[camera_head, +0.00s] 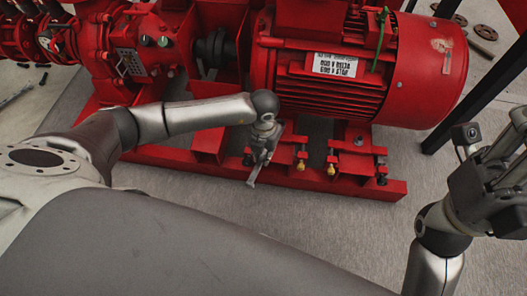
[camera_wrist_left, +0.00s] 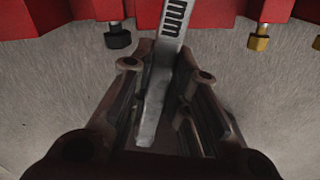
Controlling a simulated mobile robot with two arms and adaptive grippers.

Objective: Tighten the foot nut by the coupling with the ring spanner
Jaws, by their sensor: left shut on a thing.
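My left gripper (camera_head: 262,160) is shut on the ring spanner, low in front of the red pump base. The flat grey spanner (camera_wrist_left: 168,62), with black lettering, lies between the fingers in the left wrist view and runs up out of the picture; its ring end is hidden. A dark bolt head (camera_wrist_left: 117,37) shows left of the spanner and a brass one (camera_wrist_left: 259,40) to its right. The coupling (camera_head: 214,48) sits between pump and motor. I cannot tell which fastener is the foot nut. My right gripper (camera_head: 505,160) is at the right edge, its fingers unclear.
The red motor (camera_head: 345,70) stands on the base frame (camera_head: 290,176), which has several brass and dark bolts along its front. The grey floor (camera_head: 330,225) in front is clear. Dark posts (camera_head: 485,85) rise at right. Round flanges (camera_head: 485,32) lie behind them.

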